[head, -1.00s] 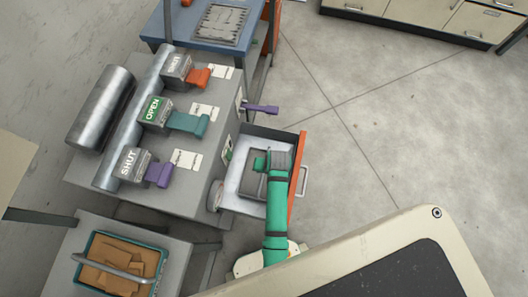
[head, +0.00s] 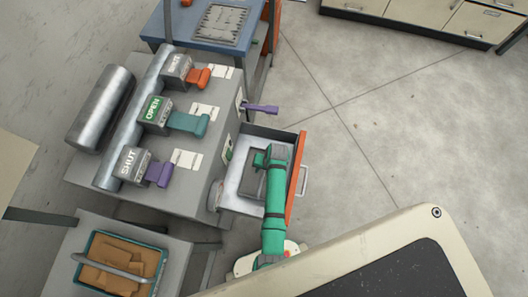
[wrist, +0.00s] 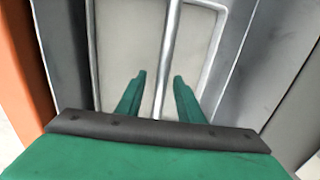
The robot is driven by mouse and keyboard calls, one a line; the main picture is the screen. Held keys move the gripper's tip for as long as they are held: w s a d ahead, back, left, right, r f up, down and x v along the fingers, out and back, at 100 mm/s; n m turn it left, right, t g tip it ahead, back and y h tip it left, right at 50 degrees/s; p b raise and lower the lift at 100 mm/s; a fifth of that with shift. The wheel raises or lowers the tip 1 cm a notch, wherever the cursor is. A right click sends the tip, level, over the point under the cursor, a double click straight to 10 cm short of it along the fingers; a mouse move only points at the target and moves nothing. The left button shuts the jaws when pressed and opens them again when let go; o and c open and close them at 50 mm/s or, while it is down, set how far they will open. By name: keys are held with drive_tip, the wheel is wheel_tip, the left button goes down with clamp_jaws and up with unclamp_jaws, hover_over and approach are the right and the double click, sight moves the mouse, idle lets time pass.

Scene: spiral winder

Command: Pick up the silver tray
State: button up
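A grey silver tray (head: 255,185) lies inside the open drawer, partly hidden under my arm. In the wrist view the flat tray (wrist: 130,50) has a thin raised silver rim, and a silver bar (wrist: 168,60) runs across its middle. My gripper (wrist: 157,80) is open, with one green finger on each side of the bar. The bar is not clamped. I cannot tell whether the fingertips touch the tray. In the head view my gripper (head: 260,160) is mostly hidden by my green arm above the drawer.
The drawer's orange front (head: 297,180) and side walls stand close around my gripper. The grey machine (head: 200,190) with three coloured levers is to the left. A bin of brown pieces (head: 80,280) is at lower left. A perforated metal plate (head: 220,22) lies on the blue table.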

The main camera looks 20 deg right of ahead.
drive_tip(key=shift+w+a+f, duration=0.1)
drive_tip(key=shift+a+f, duration=0.05)
drive_tip(key=shift+f, duration=0.65)
drive_tip(key=shift+a+f, duration=0.15)
drive_tip(key=shift+f, duration=0.6)
clamp_jaws()
drive_tip(key=shift+w, duration=0.15)
drive_tip(key=shift+r, duration=0.15)
drive_tip(key=shift+r, duration=0.25)
wheel_tip(320, 180, up, 9)
drive_tip(key=shift+r, duration=0.2)
